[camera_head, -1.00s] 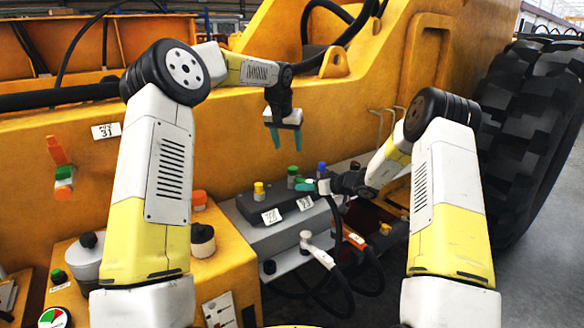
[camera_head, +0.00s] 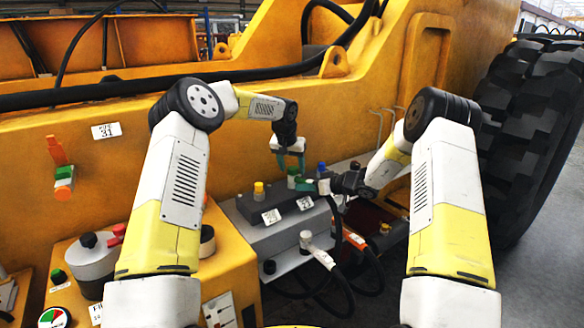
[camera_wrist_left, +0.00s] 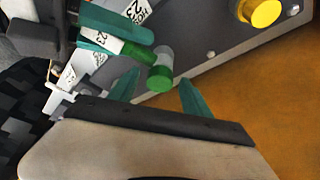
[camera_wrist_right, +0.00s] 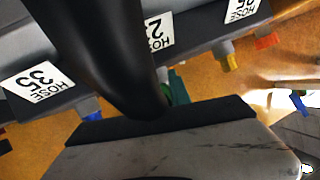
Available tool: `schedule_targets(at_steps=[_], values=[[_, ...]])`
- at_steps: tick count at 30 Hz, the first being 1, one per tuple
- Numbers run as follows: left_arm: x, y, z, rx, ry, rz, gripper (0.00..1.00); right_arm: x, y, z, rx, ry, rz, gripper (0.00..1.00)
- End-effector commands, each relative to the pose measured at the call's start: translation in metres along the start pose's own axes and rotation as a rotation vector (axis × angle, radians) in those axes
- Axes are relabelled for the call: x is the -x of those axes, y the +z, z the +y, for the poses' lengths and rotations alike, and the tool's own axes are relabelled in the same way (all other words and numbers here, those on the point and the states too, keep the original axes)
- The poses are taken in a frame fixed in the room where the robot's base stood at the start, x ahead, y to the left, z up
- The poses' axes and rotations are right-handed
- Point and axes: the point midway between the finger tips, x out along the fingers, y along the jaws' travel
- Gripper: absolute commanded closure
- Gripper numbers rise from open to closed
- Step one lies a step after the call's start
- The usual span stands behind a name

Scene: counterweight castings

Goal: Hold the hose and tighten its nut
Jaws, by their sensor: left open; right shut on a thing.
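My right gripper (camera_head: 311,186) is shut on the black hose near its end. In the right wrist view the hose (camera_wrist_right: 105,50) fills the middle. In the left wrist view the hose's white and green end (camera_wrist_left: 128,46), tagged 23, lies in the teal right fingers and points at a green fitting (camera_wrist_left: 160,78), seemingly the nut. Whether they touch is unclear. My left gripper (camera_head: 291,168) is open and empty above the green fitting, fingers pointing down. In the left wrist view the fitting shows just beyond and between the left fingertips (camera_wrist_left: 158,88).
A grey block (camera_head: 268,235) with several coloured fittings and number tags sits below the grippers. A yellow fitting (camera_head: 258,190) and a blue one (camera_head: 321,168) stand near the green one. A white-ended hose (camera_head: 316,250) hangs in front. The yellow machine wall is close behind.

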Motion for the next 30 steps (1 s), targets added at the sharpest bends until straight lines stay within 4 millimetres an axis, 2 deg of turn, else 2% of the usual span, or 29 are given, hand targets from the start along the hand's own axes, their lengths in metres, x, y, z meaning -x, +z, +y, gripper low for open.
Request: schedule_targets(at_steps=[1,9,20,30], values=[[0.0002,0.0,0.0,0.0,0.0,0.0,0.47,-0.0001,-0.0003,-0.0003,0.0,-0.001,0.001,1.0],[0.0003,0.0,0.0,0.0,0.0,0.0,1.0,-0.0001,-0.0003,-0.0003,0.0,-0.001,0.0,1.0],[0.0002,0.0,-0.0008,-0.045,0.02,-0.002,1.0,-0.0001,-0.0003,-0.0002,0.001,-0.001,0.0,1.0],[0.0001,-0.0013,-0.0035,-0.264,0.111,0.0,1.0,-0.0001,-0.0002,-0.0002,0.001,0.0,0.0,1.0]])
